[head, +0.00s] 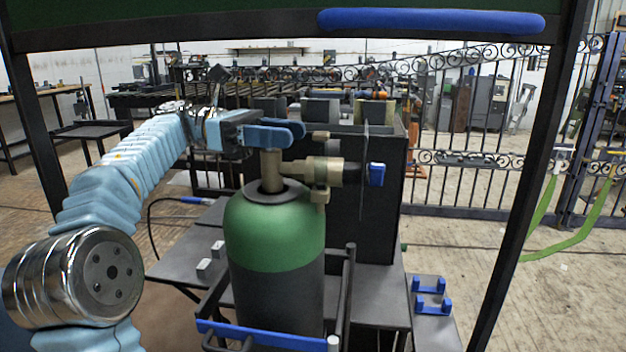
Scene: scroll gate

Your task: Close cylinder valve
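A gas cylinder (275,240) with a green shoulder and dark lower body stands upright in the middle of the head view. A brass valve (272,168) rises from its top, with a brass fitting (325,171) reaching right and a blue knob (376,174) at the right side. My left gripper (280,131) comes in from the left, with its blue fingers at the top of the valve stem. The fingers cover the valve's top, so I cannot tell whether they grip a handle there. My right gripper is not in view.
A dark metal cart (375,285) with a tall back panel (382,200) surrounds the cylinder. A blue bar (262,335) crosses its front. Blue brackets (431,286) sit at the lower right. A black scroll gate (480,160) stands behind, with open floor at right.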

